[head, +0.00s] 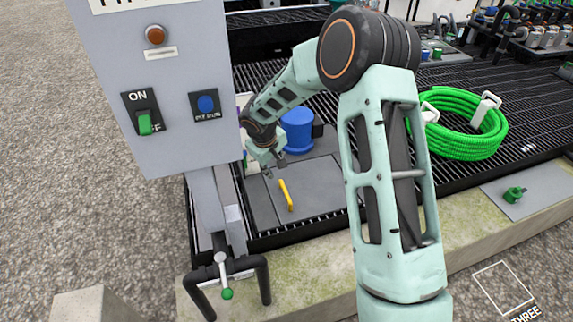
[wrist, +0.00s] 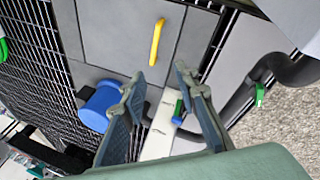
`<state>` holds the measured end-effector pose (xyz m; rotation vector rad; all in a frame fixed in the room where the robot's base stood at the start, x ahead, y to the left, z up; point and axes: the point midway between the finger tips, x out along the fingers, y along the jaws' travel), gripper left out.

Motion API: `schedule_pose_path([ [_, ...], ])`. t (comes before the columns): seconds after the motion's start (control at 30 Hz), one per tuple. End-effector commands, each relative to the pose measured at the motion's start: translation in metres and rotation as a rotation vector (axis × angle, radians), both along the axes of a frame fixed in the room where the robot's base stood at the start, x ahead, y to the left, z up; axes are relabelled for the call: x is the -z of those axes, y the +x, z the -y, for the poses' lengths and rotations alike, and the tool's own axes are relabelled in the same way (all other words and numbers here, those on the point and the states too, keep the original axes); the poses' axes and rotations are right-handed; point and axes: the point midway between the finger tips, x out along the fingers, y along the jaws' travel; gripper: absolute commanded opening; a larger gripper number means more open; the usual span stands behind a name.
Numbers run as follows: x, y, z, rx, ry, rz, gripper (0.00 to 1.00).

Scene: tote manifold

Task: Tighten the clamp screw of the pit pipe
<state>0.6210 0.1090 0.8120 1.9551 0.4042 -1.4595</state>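My gripper (head: 270,163) is over the grey plates in the dark grating, behind the grey control box. In the wrist view its two fingers (wrist: 158,84) are spread, with nothing between them. A dark bent pipe (head: 263,280) stands at the front, below the box. A silver screw handle with a green knob (head: 227,293) hangs at it; I take this for the clamp screw. In the wrist view a dark pipe (wrist: 240,100) with a green tip (wrist: 260,95) lies right of the fingers, apart from them. Whether the screw is tight cannot be told.
The control box (head: 175,95) with a green ON/OFF switch (head: 145,123) and blue button (head: 206,103) stands left of my arm. A yellow handle (head: 286,195) lies on the plates. A blue cylinder (head: 297,130) stands behind. A green hose coil (head: 460,125) lies at right.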

Motion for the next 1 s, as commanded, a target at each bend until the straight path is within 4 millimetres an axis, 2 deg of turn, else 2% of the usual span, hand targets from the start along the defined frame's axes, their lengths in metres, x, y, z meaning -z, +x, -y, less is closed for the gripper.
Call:
schedule_pose_path([
  [0.1,-0.008,0.001,0.012,0.023,-0.022,0.011,0.28],
  [0.3,-0.014,0.002,0.022,0.042,-0.04,0.019,0.28],
  [0.77,-0.015,0.002,0.024,0.045,-0.041,0.02,0.28],
  [0.87,-0.014,0.003,0.02,0.023,-0.045,0.017,0.28],
  [1.0,-0.007,0.003,-0.001,-0.14,-0.079,-0.006,0.28],
])
